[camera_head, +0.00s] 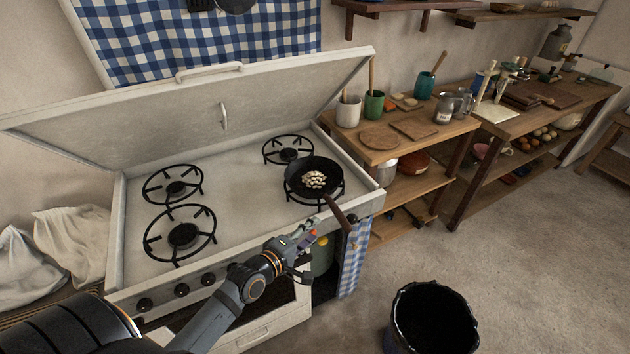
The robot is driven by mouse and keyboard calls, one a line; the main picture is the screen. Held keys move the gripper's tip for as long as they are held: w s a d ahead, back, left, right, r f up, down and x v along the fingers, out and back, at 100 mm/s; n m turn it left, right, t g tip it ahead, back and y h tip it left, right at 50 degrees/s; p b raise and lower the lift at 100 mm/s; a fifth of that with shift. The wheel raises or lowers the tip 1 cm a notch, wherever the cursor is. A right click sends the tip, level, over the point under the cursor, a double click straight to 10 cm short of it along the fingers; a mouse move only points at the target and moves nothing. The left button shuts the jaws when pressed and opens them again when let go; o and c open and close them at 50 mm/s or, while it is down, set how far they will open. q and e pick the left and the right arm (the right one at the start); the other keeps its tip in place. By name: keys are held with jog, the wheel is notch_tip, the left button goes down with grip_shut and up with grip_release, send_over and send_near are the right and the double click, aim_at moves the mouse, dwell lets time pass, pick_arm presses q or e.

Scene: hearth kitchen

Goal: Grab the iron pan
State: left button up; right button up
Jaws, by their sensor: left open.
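The iron pan (300,188) is dark and round and sits on the front right burner of the stove (228,194). Pale pieces of food (315,180) lie in it. Its handle (338,211) points toward the front right and reaches out over the stove's front edge. My left gripper (306,252) is open and empty, in front of the stove's front edge, to the left of and lower in the picture than the handle's end. It appears apart from the handle. My right gripper is not in view.
The stove's raised lid (200,110) stands behind the burners. Three other burners, such as the front left one (182,236), are bare. A wooden shelf table (440,128) with cups stands right of the stove. A black bucket (468,335) stands on the floor at front right.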

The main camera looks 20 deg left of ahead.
aim_at(333, 211)
pick_arm(q)
jog(key=r+b+x, duration=0.1)
jog(key=x, duration=0.9)
jog(key=shift+w+f, duration=0.15)
jog(key=shift+w, duration=0.35)
jog(key=shift+s, duration=0.15)
jog(key=shift+c, duration=0.6)
grip_shut()
